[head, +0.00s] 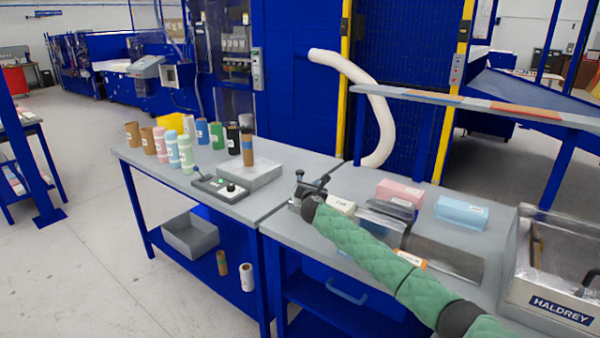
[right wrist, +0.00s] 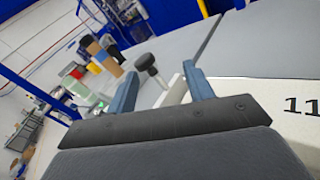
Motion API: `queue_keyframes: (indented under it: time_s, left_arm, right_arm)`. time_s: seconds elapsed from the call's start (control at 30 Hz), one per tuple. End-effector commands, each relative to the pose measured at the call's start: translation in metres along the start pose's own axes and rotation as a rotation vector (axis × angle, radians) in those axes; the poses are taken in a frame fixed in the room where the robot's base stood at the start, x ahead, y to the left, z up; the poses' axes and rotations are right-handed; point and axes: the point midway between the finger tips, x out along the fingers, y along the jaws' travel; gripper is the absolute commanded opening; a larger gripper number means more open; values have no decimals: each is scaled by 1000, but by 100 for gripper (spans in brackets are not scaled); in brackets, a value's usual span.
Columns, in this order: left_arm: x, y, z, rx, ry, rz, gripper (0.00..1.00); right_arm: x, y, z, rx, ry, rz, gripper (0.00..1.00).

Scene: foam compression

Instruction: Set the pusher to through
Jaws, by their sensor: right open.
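My right gripper (head: 310,186) is over the right-hand table, near its left edge. In the right wrist view, its two blue fingers (right wrist: 158,76) are apart, with nothing clamped between them. A black round knob on a short stem (right wrist: 146,64) shows just beyond and between the fingertips, apart from them as far as I can tell; I take it to be the pusher's handle. A dark knob also shows beside the gripper in the head view (head: 299,174). The pusher's body and setting are hidden or too small to read. My left gripper is not in view.
A white block (head: 342,205) lies close to the gripper, with pink (head: 400,192) and blue (head: 462,212) blocks to the right. A control box (head: 219,188) and several rolls stand on the left table. A clear-walled HALDREY box (head: 560,308) stands at far right.

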Motion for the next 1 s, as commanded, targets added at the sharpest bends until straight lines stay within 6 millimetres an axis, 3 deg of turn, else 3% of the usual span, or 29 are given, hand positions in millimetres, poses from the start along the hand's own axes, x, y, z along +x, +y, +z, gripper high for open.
queue_keyframes:
  time_s: [0.1,0.3,0.53,1.0]
  left_arm:
    - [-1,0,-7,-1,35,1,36]
    - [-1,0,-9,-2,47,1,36]
    - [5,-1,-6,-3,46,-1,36]
    - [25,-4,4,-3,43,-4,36]
  right_arm:
    - [-1,15,1,-175,-6,71,52]
    - [-2,20,0,-330,-13,97,52]
    - [9,22,2,-351,-14,95,52]
    - [63,26,0,-350,-14,93,52]
